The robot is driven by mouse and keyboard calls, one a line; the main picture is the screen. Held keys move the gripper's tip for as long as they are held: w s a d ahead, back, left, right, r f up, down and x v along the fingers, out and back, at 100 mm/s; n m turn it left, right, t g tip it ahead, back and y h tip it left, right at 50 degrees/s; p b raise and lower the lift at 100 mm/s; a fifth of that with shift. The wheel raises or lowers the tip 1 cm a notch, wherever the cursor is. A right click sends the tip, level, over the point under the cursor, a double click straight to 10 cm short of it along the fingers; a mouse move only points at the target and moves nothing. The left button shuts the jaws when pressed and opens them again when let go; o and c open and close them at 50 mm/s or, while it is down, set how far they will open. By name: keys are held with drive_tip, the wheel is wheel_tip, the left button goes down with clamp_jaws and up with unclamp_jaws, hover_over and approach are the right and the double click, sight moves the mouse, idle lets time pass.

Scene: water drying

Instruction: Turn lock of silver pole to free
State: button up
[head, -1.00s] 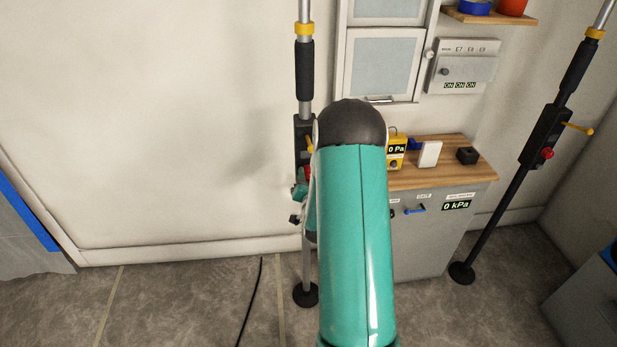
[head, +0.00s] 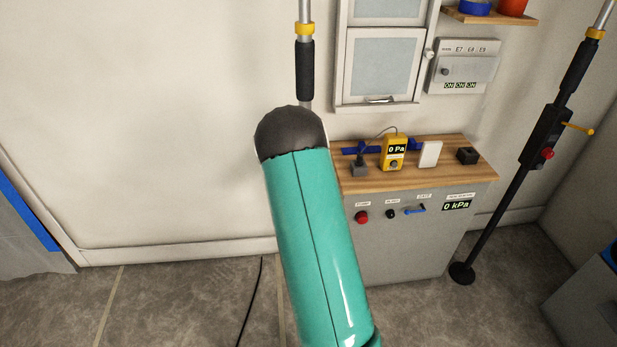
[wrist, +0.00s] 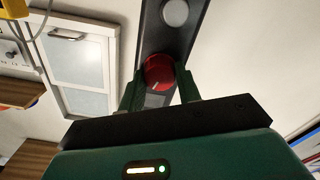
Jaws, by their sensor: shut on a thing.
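The silver pole (head: 304,62) stands upright against the wall in the head view, with a yellow collar and a black grip. My teal arm covers its middle and lower parts. In the wrist view, its dark lock housing (wrist: 163,40) carries a round red lock knob (wrist: 159,70) with a pale pointer mark. My gripper (wrist: 158,80) has one finger on each side of the knob and is shut on it. In the head view my gripper and the knob are hidden behind my arm.
A second, tilted pole (head: 517,205) with a red knob and yellow lever stands at the right. A grey cabinet (head: 400,255) with a wooden top holds a yellow gauge (head: 394,153). A black cable (head: 253,300) lies on the floor. The left floor is mostly clear.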

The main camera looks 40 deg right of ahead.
drive_tip(key=shift+n, duration=1.8)
drive_tip(key=o, duration=1)
drive_tip(key=shift+c, duration=0.2)
drive_tip(key=v, duration=1.4)
drive_tip(key=shift+w, duration=0.15)
